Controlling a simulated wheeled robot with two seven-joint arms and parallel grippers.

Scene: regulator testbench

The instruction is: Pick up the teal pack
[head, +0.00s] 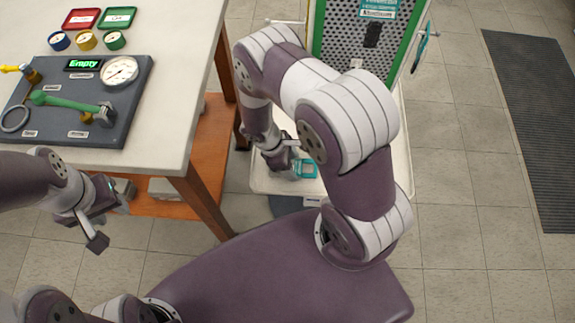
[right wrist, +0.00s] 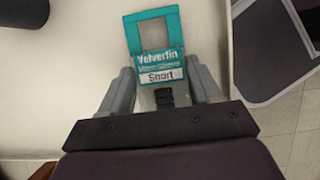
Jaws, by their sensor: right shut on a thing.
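The teal pack (right wrist: 158,62) is a flat teal piece with a window at its top and a label reading "Valverfin Short" in the right wrist view. It also shows in the head view (head: 306,169), over the white surface of the cart (head: 268,183). My right gripper (head: 287,160) is shut on its near end, with one finger on each side in the right wrist view (right wrist: 161,92). I cannot tell whether the pack touches the cart surface. My left gripper (head: 100,217) is open with its fingers apart, beside the bench's front edge, away from the pack.
The bench (head: 175,70) at left carries a grey panel (head: 75,130) with a gauge, a green lever and an "Empty" display, plus red and green trays and small round gauges. A green-framed perforated board (head: 345,50) stands behind my right arm. A dark mat (head: 535,120) lies on the floor right.

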